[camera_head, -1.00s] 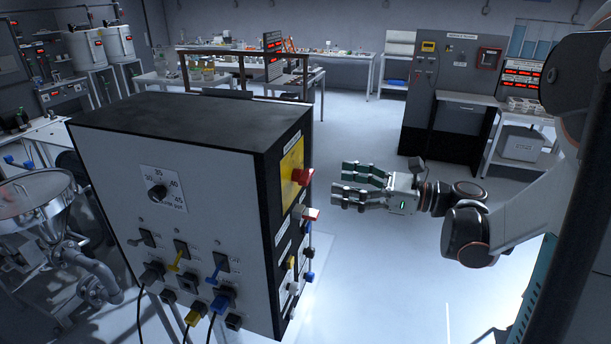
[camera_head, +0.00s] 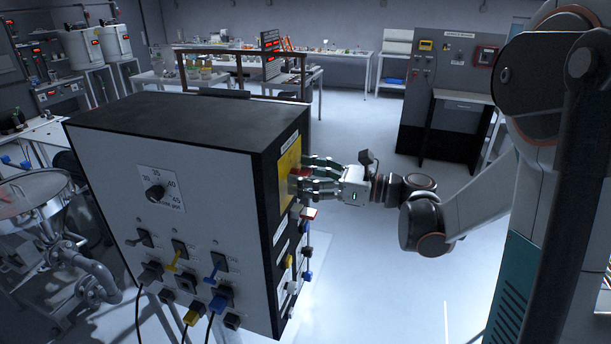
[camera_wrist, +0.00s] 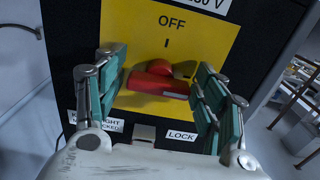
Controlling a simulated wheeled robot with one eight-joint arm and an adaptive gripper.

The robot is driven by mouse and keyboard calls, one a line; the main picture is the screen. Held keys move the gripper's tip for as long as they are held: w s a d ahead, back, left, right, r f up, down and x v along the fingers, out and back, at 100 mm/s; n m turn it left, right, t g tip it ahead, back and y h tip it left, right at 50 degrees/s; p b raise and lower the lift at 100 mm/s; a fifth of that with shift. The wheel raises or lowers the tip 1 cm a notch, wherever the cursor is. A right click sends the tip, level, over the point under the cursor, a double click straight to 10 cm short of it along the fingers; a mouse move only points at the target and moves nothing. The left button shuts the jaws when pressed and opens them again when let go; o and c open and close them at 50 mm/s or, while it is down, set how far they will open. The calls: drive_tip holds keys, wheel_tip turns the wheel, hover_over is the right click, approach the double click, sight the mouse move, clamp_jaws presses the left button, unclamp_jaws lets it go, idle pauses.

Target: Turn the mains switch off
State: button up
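The mains switch is a red rotary handle (camera_wrist: 158,82) on a yellow plate (camera_wrist: 205,40) marked OFF at the top, on the side of the grey-black cabinet (camera_head: 165,200). In the wrist view the handle lies roughly crosswise, not lined up with the OFF mark. My gripper (camera_wrist: 157,72) is open, with its teal-padded fingers on either side of the handle and gaps visible. In the head view my gripper (camera_head: 306,174) is at the yellow plate (camera_head: 289,165) and hides most of the handle.
A LOCK label (camera_wrist: 182,135) sits below the handle. The floor (camera_head: 370,270) to the right of the cabinet is clear.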

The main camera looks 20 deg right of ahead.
drive_tip(key=c, duration=0.6)
drive_tip(key=shift+n, duration=0.4)
drive_tip(key=n+b, duration=0.1)
drive_tip(key=n, duration=0.2)
drive_tip(key=shift+f+b, duration=0.1)
drive_tip(key=shift+b, duration=0.3)
drive_tip(key=n+b, duration=0.1)
drive_tip(key=n, duration=0.2)
drive_tip(key=shift+s+a+n, duration=0.1)
drive_tip(key=shift+n, duration=0.2)
drive_tip(key=n+b, duration=0.1)
drive_tip(key=n, duration=0.4)
drive_tip(key=shift+b, duration=0.35)
drive_tip(key=n+b, duration=0.1)
drive_tip(key=n, duration=0.4)
drive_tip(key=shift+s+f, duration=0.1)
drive_tip(key=shift+n, duration=0.4)
